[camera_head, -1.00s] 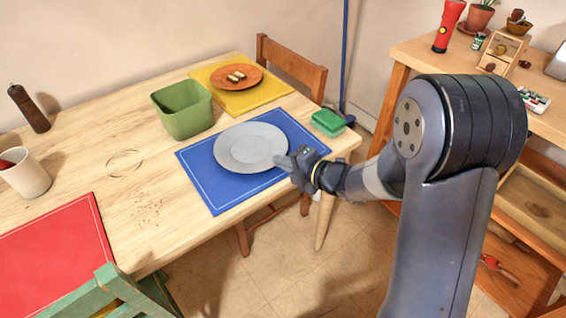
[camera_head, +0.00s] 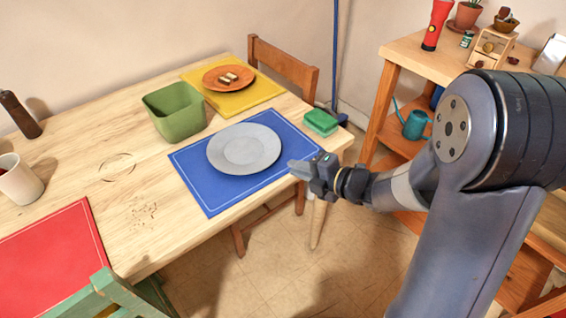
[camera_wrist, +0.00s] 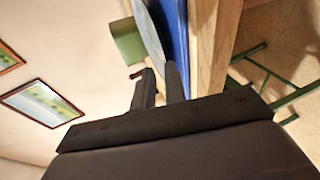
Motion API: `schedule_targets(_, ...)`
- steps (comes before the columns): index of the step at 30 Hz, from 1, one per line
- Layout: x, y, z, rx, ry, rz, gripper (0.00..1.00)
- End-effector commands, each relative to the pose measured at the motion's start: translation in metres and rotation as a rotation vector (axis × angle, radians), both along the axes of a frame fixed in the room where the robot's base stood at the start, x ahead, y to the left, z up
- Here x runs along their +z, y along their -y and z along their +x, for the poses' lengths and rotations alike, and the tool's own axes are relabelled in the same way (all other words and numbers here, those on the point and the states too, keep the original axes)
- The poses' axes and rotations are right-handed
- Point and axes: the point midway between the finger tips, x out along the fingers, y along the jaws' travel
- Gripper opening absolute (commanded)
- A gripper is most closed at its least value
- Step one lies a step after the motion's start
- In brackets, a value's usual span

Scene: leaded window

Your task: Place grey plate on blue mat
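The grey plate (camera_head: 244,149) lies flat on the blue mat (camera_head: 205,192), near its middle, with blue showing all around it. In the wrist view the plate (camera_wrist: 154,42) and the mat (camera_wrist: 175,38) appear steeply from the side, beyond the fingers. My gripper (camera_head: 294,166) is at the mat's right edge, apart from the plate with a small gap. In the wrist view my gripper (camera_wrist: 160,84) has its two fingers apart with nothing between them.
A green bin (camera_head: 176,115) stands behind the mat. An orange plate (camera_head: 228,78) with small pieces lies on a yellow mat (camera_head: 262,93). A green sponge (camera_head: 321,122) is near the table's right corner. A chair (camera_head: 285,66) stands behind.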

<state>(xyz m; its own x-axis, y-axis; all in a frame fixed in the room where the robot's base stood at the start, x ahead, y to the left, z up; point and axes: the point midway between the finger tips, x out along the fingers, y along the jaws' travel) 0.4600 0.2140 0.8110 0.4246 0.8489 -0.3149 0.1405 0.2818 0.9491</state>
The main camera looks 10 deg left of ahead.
Motion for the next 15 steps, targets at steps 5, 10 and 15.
schedule_targets(5, 0.010, 0.026, -0.012, -0.004, 0.002, 0.000, 0.12)
schedule_targets(10, 0.014, 0.036, -0.018, 0.000, 0.000, 0.000, 0.12)
schedule_targets(15, 0.014, 0.039, -0.020, 0.001, 0.000, 0.000, 0.12)
